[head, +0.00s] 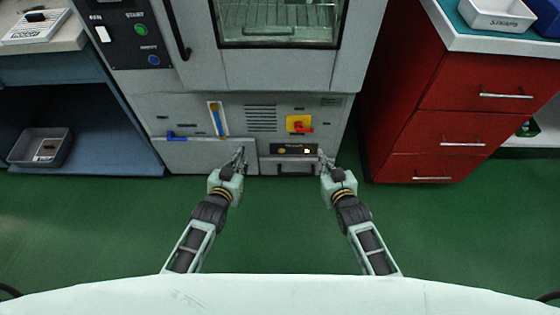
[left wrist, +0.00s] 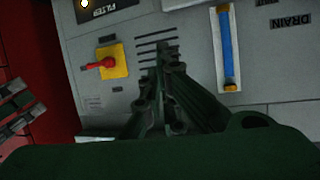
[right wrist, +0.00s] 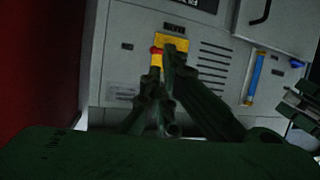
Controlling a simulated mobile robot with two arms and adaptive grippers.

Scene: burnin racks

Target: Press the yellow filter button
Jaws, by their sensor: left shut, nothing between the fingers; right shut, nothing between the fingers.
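The black filter panel (head: 293,149) is low on the front of the grey cabinet. A dull yellow round button (head: 281,151) is on its left part and a bright lit spot (head: 307,151) on its right. In the left wrist view the panel's corner with the FILTER label (left wrist: 108,9) shows at the top. My left gripper (head: 241,153) is shut and empty, left of the panel. My right gripper (head: 323,155) is shut and empty, just right of the panel. Whether either fingertip touches the cabinet I cannot tell.
A red rotary switch on a yellow plate (head: 299,124) is above the panel. A blue gauge tube (head: 216,120) and a blue lever (head: 177,137) are to the left. Red drawers (head: 432,135) stand on the right. The green floor (head: 285,225) between my arms is clear.

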